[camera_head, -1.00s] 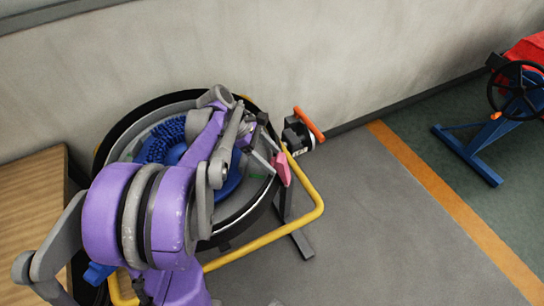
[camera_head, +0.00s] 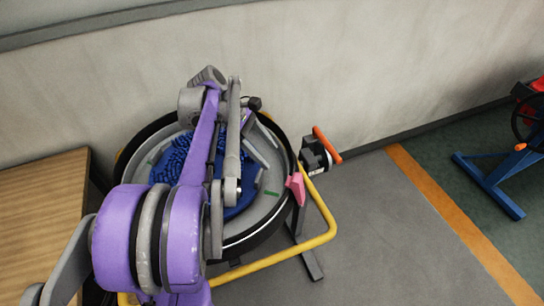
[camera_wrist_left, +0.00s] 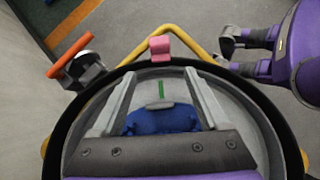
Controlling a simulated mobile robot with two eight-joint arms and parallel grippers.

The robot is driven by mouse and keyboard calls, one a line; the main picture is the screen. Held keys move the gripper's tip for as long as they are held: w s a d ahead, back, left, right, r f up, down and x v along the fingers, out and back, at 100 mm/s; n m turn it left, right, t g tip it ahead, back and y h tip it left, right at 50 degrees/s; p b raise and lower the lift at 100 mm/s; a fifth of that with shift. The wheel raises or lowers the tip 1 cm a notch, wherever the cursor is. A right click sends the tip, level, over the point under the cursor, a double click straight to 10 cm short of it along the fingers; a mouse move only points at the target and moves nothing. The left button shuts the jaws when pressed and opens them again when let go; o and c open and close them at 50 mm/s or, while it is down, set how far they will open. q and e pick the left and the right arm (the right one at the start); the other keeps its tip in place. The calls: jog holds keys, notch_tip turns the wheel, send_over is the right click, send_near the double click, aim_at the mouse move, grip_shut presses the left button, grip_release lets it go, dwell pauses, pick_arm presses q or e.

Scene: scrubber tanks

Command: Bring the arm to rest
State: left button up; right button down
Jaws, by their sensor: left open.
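My left arm (camera_head: 190,235), purple and grey, reaches up from the bottom left in the head view and folds over at an elbow near the wall. My left gripper (camera_head: 270,156) is open and empty above the round black-rimmed tank (camera_head: 240,243). In the wrist view the two grey fingers of my left gripper (camera_wrist_left: 160,82) stand wide apart over the same tank (camera_wrist_left: 272,112), with nothing between them. Part of a purple and grey arm of mine (camera_wrist_left: 303,50) shows at the right there. My right gripper is not clearly seen.
A blue bristled piece (camera_head: 168,160) lies in the tank. A pink clip (camera_head: 296,187) sits at its rim, beside a yellow rail (camera_head: 325,215) and an orange-handled valve (camera_head: 326,145). A wooden table (camera_head: 40,215) stands left. Grey floor (camera_head: 410,240) is clear at right.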

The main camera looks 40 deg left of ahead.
dwell(0.5)
pick_arm(q)
jog(key=s+d+f+m+t+y+p, duration=0.1)
jog(key=s+d+f+m+y, duration=0.2)
jog(key=d+m, duration=0.7)
jog(key=s+d+f+m+t+y+p, duration=0.1)
jog(key=s+d+f+m+y+p, duration=0.1)
jog(key=d+m, duration=0.9)
jog(key=shift+s+d+f+m+y, duration=0.3)
jog(key=shift+s+f+m+y, duration=0.6)
jog(key=shift+s+f+m, duration=0.4)
jog(key=shift+s+r, duration=0.1)
jog(key=shift+s, duration=0.05)
